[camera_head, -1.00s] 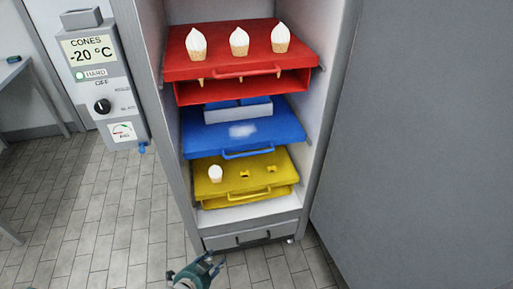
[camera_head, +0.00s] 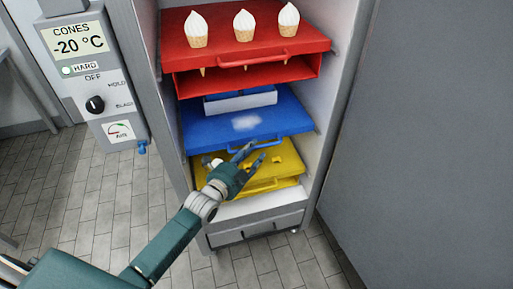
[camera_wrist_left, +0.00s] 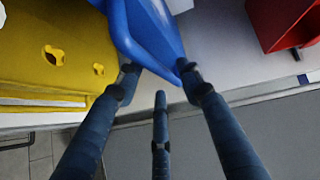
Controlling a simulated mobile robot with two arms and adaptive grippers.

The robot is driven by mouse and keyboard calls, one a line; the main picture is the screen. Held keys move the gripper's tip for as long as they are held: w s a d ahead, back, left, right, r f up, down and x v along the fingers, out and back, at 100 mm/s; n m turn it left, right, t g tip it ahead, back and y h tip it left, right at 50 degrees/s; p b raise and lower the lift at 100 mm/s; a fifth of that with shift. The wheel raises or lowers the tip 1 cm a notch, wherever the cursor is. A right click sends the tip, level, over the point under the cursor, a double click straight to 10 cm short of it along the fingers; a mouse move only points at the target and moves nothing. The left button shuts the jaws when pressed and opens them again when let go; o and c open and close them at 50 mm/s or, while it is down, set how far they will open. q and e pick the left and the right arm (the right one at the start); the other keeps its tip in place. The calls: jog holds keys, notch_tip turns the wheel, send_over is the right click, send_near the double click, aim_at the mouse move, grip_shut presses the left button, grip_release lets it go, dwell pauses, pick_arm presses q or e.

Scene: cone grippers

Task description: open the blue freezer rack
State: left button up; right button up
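The blue freezer rack (camera_head: 210,131) sits in the open cabinet between the red and yellow racks, with a white frost patch on its top and a handle at its front edge. My left gripper (camera_head: 262,151) is in front of this handle, fingers spread and open. In the left wrist view the blue rack's front (camera_wrist_left: 133,40) reaches close to the spread fingertips (camera_wrist_left: 160,78); I cannot tell whether they touch it. The fingers partly hide the handle in the head view. My right gripper is not in view.
The red rack (camera_head: 240,49) above holds three white-topped cones. The yellow rack (camera_head: 285,160) below has holes and a cone partly hidden by my gripper. A control box (camera_head: 92,75) hangs at the left. A grey panel (camera_head: 430,150) stands close on the right.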

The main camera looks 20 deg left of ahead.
pick_arm(q)
jog(key=x, duration=0.2)
jog(key=shift+w+d, duration=0.15)
jog(key=shift+w, duration=0.25)
grip_shut()
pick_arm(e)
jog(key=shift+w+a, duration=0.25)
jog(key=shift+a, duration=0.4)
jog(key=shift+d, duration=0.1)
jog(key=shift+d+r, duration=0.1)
